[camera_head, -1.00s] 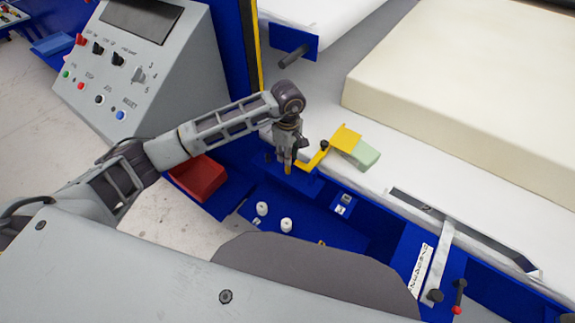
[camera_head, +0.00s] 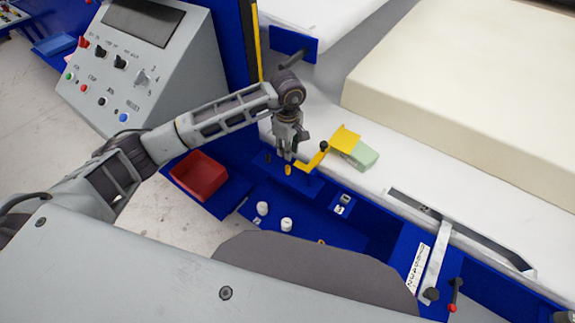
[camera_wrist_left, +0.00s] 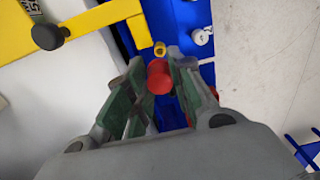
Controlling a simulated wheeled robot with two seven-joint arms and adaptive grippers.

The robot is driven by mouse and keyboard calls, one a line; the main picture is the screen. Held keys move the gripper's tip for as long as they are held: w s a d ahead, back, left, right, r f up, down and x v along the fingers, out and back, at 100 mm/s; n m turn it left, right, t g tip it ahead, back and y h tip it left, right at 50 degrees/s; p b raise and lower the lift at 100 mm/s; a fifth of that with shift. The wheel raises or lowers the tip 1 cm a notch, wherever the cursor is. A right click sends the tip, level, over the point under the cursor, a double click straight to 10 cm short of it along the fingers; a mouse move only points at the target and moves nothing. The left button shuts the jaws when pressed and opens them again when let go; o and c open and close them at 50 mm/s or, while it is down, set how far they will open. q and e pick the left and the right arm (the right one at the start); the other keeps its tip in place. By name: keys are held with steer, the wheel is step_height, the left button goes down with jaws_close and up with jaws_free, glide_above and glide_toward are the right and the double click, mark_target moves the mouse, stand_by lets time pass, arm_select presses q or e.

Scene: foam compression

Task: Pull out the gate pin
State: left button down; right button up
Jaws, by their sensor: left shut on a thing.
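My left gripper (camera_head: 287,155) is shut on a red-headed pin (camera_wrist_left: 158,77), which sits between its fingertips in the left wrist view. In the head view the fingers hide the pin. A yellow peg or socket (camera_head: 288,170) shows just below the fingertips; it also shows beyond the red head in the wrist view (camera_wrist_left: 160,48). The yellow gate arm (camera_head: 312,160) with a black knob (camera_head: 323,146) is right beside the gripper. I cannot tell how far the pin is seated. My right gripper is not in view.
A red bin (camera_head: 199,176) lies left of the gripper. White knobs (camera_head: 262,208) stand on the blue panel below. A green block (camera_head: 364,156) and a large cream foam slab (camera_head: 460,95) lie on the white bed. The grey control console (camera_head: 150,75) stands at left.

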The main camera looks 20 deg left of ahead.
arm_select(q)
steer(key=shift+r, duration=0.55)
